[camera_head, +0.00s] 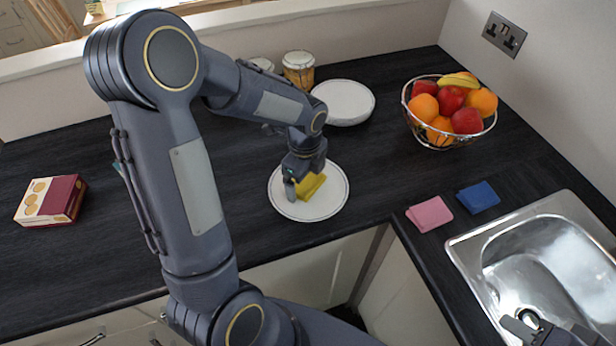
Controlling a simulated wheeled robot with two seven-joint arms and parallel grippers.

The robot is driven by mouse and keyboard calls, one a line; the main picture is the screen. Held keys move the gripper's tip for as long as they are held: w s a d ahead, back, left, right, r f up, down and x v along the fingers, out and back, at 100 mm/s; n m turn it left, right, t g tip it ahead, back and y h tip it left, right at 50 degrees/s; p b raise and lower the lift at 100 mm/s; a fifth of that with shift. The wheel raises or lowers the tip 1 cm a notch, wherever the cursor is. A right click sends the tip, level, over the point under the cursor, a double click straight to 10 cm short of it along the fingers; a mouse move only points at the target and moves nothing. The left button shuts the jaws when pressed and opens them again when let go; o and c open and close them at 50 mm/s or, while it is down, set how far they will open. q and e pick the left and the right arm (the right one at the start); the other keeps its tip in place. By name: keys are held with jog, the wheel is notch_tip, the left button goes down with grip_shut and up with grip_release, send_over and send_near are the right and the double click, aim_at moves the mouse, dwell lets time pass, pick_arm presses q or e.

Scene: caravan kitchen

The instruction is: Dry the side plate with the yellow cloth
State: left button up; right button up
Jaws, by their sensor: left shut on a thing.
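The side plate (329,205) is white with a thin dark rim and lies flat on the dark worktop near its front edge. The yellow cloth (312,184) is folded and sits on the plate. My left gripper (297,187) reaches down over the plate and is shut on the yellow cloth, at the plate's middle. Its far finger is partly hidden.
A stack of white plates (344,103) and jars (299,70) stand behind. A wire fruit bowl (450,140) is at the back right. A pink cloth (429,214) and a blue cloth (479,197) lie beside the steel sink (470,245). A biscuit box (50,200) is far left.

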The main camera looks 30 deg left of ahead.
pick_arm(q)
jog(key=shift+s+a, duration=0.1)
jog(key=shift+s, duration=0.45)
jog(key=shift+s+d, duration=0.35)
jog(key=shift+d, duration=0.15)
jog(key=shift+d, duration=0.1)
jog(key=shift+w+d, duration=0.25)
jog(key=shift+d, duration=0.1)
jog(key=shift+w+d, duration=0.1)
jog(key=shift+w, duration=0.4)
jog(key=shift+w, duration=0.1)
